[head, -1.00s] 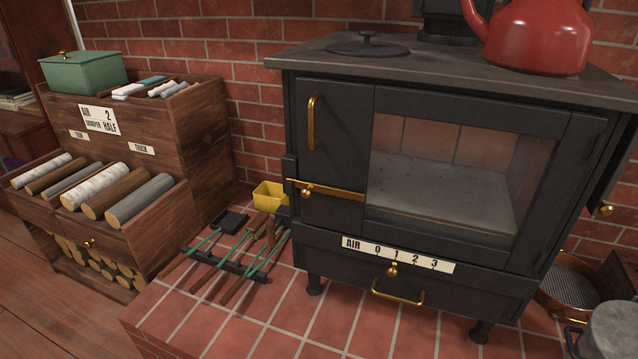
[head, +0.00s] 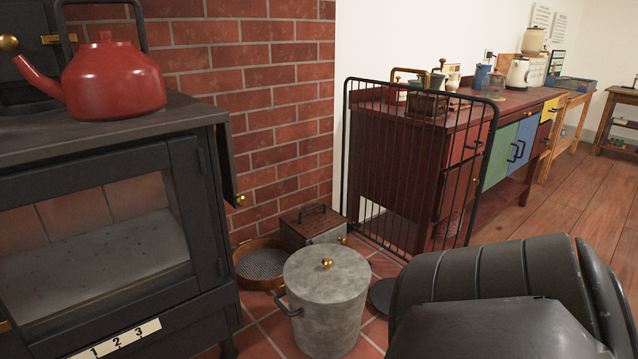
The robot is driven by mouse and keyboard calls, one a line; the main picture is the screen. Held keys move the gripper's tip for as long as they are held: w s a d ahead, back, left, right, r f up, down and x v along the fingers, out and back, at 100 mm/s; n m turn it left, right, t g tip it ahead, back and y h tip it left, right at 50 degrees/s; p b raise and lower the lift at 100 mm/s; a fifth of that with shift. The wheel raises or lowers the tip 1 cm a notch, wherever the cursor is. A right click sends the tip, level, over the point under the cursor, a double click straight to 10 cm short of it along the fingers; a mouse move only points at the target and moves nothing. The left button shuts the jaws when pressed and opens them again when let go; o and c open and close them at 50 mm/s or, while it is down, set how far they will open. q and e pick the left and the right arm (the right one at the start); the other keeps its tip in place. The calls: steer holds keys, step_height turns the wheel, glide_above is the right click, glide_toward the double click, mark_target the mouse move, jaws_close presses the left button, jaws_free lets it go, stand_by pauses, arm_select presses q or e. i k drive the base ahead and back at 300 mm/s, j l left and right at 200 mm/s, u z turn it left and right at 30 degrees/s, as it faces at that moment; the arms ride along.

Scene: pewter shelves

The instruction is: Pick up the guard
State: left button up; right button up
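The guard (head: 408,196) is a black barred metal panel with a rounded frame. It stands upright at the right edge of the brick hearth, in front of the dark red wooden cabinet. Its lower right part is hidden behind a large dark rounded shape, probably my own right arm, at the lower right of the head view. Neither gripper's fingers show in the head view.
The black stove (head: 110,240) with a red kettle (head: 113,78) stands at the left. A grey lidded bin (head: 325,300), a round sieve (head: 262,262) and a wooden box (head: 305,228) sit between stove and guard. Wooden floor is clear at the right (head: 575,205).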

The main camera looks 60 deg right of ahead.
mark_target(352, 226)
steer(key=z, duration=2.35)
steer(key=i+l, duration=0.2)
steer(key=l, duration=0.15)
steer(key=i+l, duration=0.15)
steer(key=l, duration=0.2)
steer(key=i+l, duration=0.2)
steer(key=l, duration=0.2)
steer(key=i+l, duration=0.15)
steer(key=l, duration=0.2)
steer(key=i+l, duration=0.2)
steer(key=l, duration=0.15)
steer(key=i+l, duration=0.15)
steer(key=l, duration=0.2)
steer(key=i+l, duration=0.2)
steer(key=l, duration=0.15)
